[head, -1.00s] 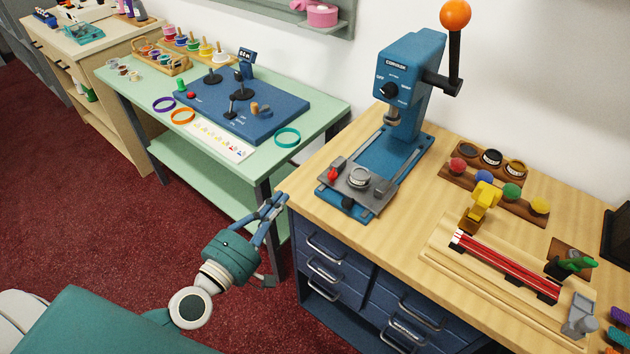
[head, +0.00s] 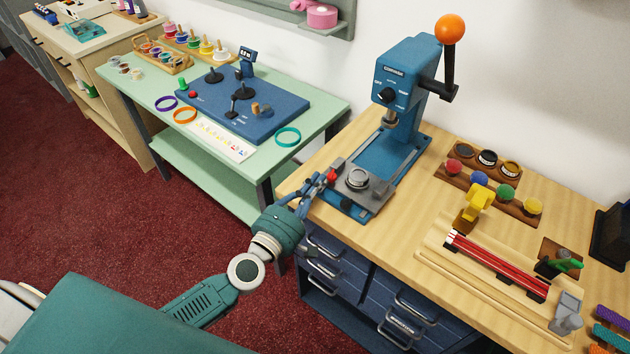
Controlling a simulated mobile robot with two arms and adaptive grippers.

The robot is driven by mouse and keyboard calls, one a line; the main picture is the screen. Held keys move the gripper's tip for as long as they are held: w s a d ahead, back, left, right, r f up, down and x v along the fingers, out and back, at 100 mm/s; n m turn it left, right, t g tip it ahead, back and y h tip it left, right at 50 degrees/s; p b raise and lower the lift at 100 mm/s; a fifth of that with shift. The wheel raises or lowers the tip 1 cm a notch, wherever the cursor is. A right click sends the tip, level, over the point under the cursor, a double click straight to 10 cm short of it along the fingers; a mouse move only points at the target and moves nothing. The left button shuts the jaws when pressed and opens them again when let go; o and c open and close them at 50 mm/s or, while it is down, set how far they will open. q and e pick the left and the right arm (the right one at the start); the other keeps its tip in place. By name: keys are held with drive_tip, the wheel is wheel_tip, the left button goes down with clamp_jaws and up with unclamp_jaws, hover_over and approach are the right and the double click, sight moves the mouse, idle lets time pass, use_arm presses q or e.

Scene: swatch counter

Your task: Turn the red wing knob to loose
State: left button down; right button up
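The red wing knob (head: 332,176) sits on the left side of the grey plate (head: 366,191) at the foot of the blue press (head: 405,85). My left gripper (head: 322,181) reaches in from the left over the table's front left edge. Its fingertips are right at the red knob and partly cover it. The fingers look spread, but at this size I cannot tell whether they touch the knob. The knob's turn position is too small to read. My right gripper is not in view.
The press lever with its orange ball (head: 450,29) stands up at the back. A yellow device (head: 474,208) and red strips (head: 497,265) lie to the right on the wooden table (head: 408,243). The green table (head: 237,178) is to the left, with a gap between.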

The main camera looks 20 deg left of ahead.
use_arm(q)
drive_tip(key=shift+d+r+n+y+p, duration=0.15)
drive_tip(key=shift+n+y+p, duration=0.15)
drive_tip(key=shift+p, duration=0.15)
drive_tip(key=shift+d+y, duration=0.1)
drive_tip(key=shift+y, duration=0.2)
